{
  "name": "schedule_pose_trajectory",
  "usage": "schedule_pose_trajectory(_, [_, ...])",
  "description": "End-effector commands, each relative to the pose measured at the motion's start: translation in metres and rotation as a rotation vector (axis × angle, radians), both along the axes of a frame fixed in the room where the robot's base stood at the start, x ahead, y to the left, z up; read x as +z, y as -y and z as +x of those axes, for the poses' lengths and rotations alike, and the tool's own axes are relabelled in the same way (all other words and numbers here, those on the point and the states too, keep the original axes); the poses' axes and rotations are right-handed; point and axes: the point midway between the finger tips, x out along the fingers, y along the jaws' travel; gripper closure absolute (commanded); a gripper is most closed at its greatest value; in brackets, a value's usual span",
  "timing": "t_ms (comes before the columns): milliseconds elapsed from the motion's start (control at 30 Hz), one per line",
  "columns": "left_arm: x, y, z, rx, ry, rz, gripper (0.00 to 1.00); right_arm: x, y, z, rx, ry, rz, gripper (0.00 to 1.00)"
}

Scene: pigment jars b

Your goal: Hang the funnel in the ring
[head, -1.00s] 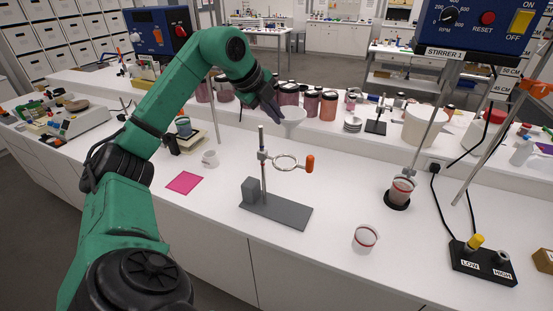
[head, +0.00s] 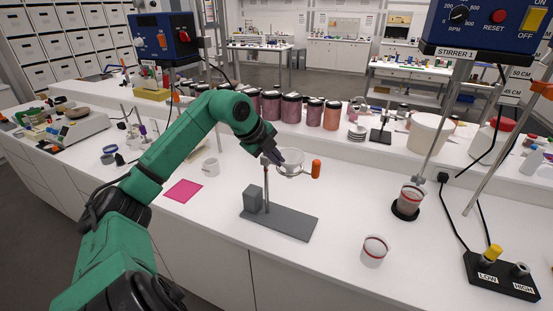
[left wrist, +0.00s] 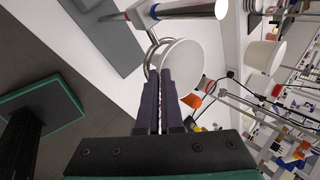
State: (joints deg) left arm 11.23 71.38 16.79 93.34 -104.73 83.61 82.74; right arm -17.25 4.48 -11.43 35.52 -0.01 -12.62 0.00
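The white funnel (head: 292,158) is at the ring (head: 289,175) of the grey stand (head: 285,222). In the left wrist view the wide white funnel (left wrist: 182,62) overlaps the metal ring (left wrist: 148,62), part of which shows beside it. My left gripper (head: 274,156) is at the funnel's left edge, above the ring. In the left wrist view its dark fingers (left wrist: 165,78) are close together on the funnel's rim. The funnel's spout is hidden, and I cannot tell whether its cone rests on the ring. My right gripper is not in view.
An orange knob (head: 316,168) sticks out at the ring's right. A white mug (head: 210,167) and a pink sheet (head: 183,191) lie left of the stand. A cup with a red band (head: 374,250) stands to the right. Dark-lidded jars (head: 291,107) line the back.

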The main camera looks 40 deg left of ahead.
Motion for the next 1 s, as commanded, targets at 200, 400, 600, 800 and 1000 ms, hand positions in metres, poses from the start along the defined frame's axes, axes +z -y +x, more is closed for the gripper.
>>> schedule_pose_trajectory(200, [-0.007, 0.000, 0.000, 0.001, 0.000, 0.001, 1.00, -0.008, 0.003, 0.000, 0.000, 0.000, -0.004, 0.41])
schedule_pose_trajectory(400, [-0.007, 0.000, 0.000, 0.001, 0.000, 0.001, 0.78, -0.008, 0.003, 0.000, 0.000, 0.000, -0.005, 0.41])
schedule_pose_trajectory(600, [-0.007, 0.000, 0.000, 0.000, 0.000, 0.000, 0.67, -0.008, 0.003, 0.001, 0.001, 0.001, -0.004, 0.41])
schedule_pose_trajectory(800, [-0.001, 0.000, 0.000, -0.001, 0.000, -0.001, 0.67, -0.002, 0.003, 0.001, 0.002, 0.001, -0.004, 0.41])
schedule_pose_trajectory(1000, [0.020, -0.002, -0.015, 0.002, 0.004, 0.007, 0.67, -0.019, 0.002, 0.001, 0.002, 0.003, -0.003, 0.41])
